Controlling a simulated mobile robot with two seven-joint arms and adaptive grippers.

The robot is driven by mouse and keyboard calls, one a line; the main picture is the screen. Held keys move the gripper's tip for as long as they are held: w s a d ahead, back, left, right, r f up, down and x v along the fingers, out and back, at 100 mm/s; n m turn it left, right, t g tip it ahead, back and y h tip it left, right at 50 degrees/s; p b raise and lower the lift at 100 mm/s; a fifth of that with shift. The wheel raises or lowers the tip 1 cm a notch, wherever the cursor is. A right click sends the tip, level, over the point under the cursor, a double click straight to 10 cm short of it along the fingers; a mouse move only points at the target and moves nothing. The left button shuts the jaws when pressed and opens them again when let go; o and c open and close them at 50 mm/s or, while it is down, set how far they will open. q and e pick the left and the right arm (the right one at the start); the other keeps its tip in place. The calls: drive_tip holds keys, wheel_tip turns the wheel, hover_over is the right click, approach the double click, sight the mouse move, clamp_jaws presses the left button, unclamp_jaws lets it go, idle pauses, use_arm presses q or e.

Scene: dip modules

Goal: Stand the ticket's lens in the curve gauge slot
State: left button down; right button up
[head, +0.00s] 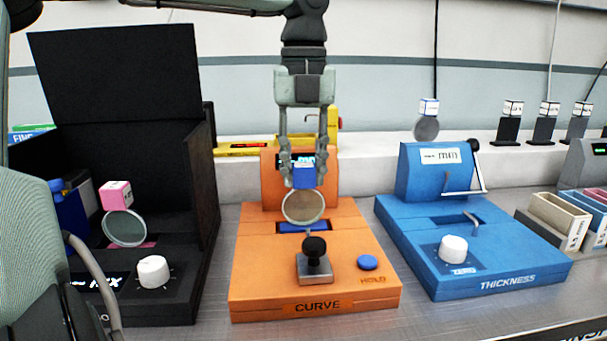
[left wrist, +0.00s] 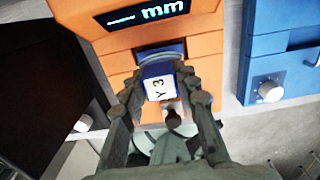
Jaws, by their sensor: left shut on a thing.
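My left gripper (head: 304,172) is shut on the blue block of a lens (head: 303,207). The round, clear disc hangs upright below the block. In the left wrist view, the block's white top (left wrist: 160,88) reads Y3. The gripper holds it over the orange curve gauge (head: 255,275). The disc's lower edge overlaps the dark blue slot (head: 290,227) in the head view; I cannot tell whether it is in the slot or just above it. The gauge's display (left wrist: 147,14) shows dashes and mm. No ticket can be made out. My right gripper is out of view.
A black plunger (head: 314,250) and blue HOLD button (head: 367,262) are at the gauge's front. A pink-tagged lens (head: 125,228) stands in the black box at left. The blue thickness gauge (head: 480,255) is at right. Another lens (head: 426,129) stands behind it.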

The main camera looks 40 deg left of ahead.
use_arm(q)
drive_tip(key=shift+f, duration=0.65)
drive_tip(key=c, duration=1.6)
unclamp_jaws()
drive_tip(key=o, duration=0.5)
drive_tip(key=shift+c, duration=0.2)
drive_tip(key=shift+r, duration=0.3)
wheel_tip(320, 180, up, 11)
drive_tip(key=shift+f, duration=0.15)
drive_tip(key=shift+r, duration=0.4)
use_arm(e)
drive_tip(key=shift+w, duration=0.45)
